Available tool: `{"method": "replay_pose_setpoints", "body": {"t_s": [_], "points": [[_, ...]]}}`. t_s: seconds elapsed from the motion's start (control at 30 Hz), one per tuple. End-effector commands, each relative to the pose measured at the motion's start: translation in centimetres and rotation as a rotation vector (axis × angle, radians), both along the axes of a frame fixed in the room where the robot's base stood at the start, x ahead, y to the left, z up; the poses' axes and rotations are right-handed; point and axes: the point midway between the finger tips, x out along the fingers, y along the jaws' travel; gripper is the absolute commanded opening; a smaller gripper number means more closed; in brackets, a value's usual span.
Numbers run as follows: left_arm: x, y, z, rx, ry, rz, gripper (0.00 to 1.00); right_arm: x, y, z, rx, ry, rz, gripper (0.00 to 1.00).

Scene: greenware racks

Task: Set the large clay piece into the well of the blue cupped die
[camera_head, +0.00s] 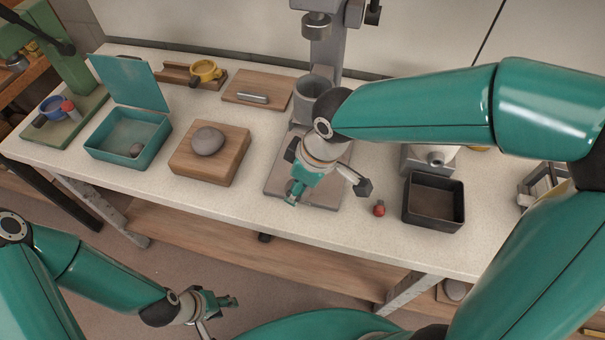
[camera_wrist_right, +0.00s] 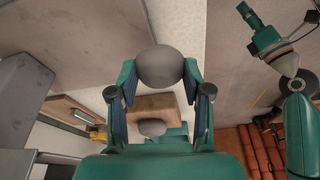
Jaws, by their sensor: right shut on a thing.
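My right gripper (camera_wrist_right: 160,80) is shut on a rounded grey clay piece (camera_wrist_right: 160,66); I cannot make this piece out in the head view, where the right gripper (camera_head: 303,190) hangs over the table's middle. Another grey clay lump (camera_head: 207,140) rests on a wooden block (camera_head: 222,170); it also shows in the right wrist view (camera_wrist_right: 152,128). I cannot tell which is larger. The blue cupped die (camera_head: 53,107) stands on a green base at the far left, well away from the right gripper. My left gripper (camera_head: 222,301) is low in front of the table; its jaw state is unclear.
A teal box (camera_head: 112,158) with its lid up holds a small clay lump (camera_head: 136,150), between the blue die and block. A yellow cup (camera_head: 207,70) stands behind.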

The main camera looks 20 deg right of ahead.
Motion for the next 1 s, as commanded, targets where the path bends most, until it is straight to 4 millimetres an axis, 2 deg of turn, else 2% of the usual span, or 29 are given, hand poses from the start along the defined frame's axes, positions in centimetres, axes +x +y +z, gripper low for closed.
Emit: {"method": "replay_pose_setpoints", "body": {"t_s": [0.1,0.37,0.5,0.6,0.97,1.0], "points": [[0.0,0.0,0.6,0.000,0.000,0.000,0.40,1.4,-0.9,0.1,-0.001,0.001,0.000,0.05],[0.0,0.0,1.2,0.000,0.000,0.000,0.40,3.0,-2.0,-0.1,-0.001,0.002,-0.001,0.05],[0.0,0.0,1.3,0.000,0.000,0.000,0.40,2.8,-1.9,-2.6,-0.001,0.005,0.002,0.05],[0.0,0.0,1.3,0.000,0.000,0.000,0.40,2.8,-1.8,-3.4,-0.001,0.002,0.003,0.05],[0.0,0.0,0.9,0.000,0.000,0.000,0.40,2.8,-1.8,-3.8,-0.001,-0.001,0.004,0.05],[0.0,0.0,0.9,0.000,0.000,0.000,0.40,2.8,-1.8,-3.9,-0.001,-0.001,0.004,0.50]]}}
